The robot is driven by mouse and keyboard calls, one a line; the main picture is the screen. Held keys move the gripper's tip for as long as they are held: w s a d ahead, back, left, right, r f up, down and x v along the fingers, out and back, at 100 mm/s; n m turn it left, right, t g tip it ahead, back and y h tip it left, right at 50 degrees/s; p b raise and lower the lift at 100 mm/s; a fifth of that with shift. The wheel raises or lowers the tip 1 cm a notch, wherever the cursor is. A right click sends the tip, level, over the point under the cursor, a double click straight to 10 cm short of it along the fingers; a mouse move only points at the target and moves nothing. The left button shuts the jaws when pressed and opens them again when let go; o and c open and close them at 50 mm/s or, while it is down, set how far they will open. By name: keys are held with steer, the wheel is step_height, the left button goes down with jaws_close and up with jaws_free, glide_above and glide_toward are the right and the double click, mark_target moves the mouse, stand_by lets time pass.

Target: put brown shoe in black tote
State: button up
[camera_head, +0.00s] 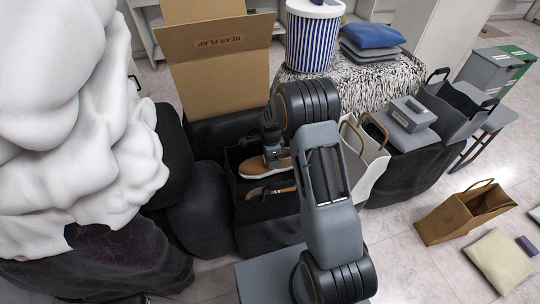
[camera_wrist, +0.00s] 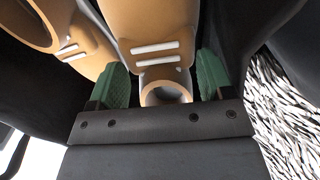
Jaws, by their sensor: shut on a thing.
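A brown shoe (camera_head: 258,168) with a pale sole is at my gripper (camera_head: 273,160) in the head view. In the wrist view the green fingers of my gripper (camera_wrist: 162,76) stand either side of this tan shoe (camera_wrist: 150,22) and are shut on it. A second brown shoe (camera_head: 270,191) lies just below it in the head view, inside the open black tote (camera_head: 262,225). It also shows at the upper left of the wrist view (camera_wrist: 50,25). The held shoe is at the tote's opening. Whether it touches the tote's floor is hidden.
An open cardboard box (camera_head: 215,75) stands behind the tote. A white paper bag (camera_head: 368,165) is close on its right, and a large white heap (camera_head: 75,120) is on the left. A dark grey tote (camera_head: 455,108) and a brown paper bag (camera_head: 455,222) are farther right.

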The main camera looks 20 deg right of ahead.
stand_by(0.3)
steer(key=o, duration=1.1)
steer(key=shift+f, duration=0.1)
step_height(320, 180, up, 8)
steer(key=p, duration=0.6)
